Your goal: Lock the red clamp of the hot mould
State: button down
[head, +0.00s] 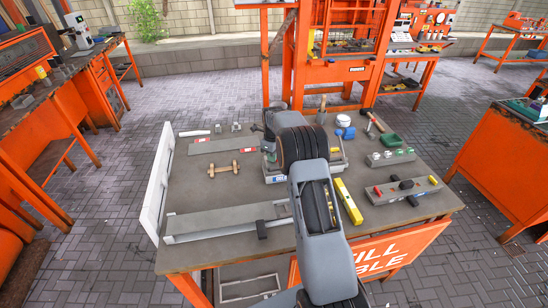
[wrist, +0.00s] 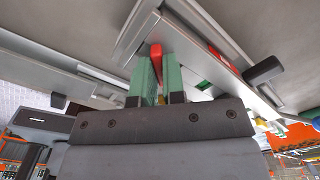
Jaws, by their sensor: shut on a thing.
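In the wrist view my gripper (wrist: 159,72) has two green fingers, closed around a red lever, the red clamp (wrist: 155,51), whose tip shows between and above them. The clamp is at a long grey metal body with a pale rim, the mould (wrist: 130,38). A second red part (wrist: 217,54) lies along this body to the right. I cannot tell how far the clamp is turned.
A yellow level (head: 348,201) and a grey block with coloured parts (head: 402,190) lie to the right.

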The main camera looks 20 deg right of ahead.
jog(key=shift+m, duration=0.6)
jog(key=m, duration=0.4)
jog(key=shift+m, duration=0.4)
jog(key=c, duration=1.1)
grip_release()
jog(key=shift+o, duration=0.2)
jog(key=shift+r+p, duration=2.2)
jog(key=shift+r, duration=1.35)
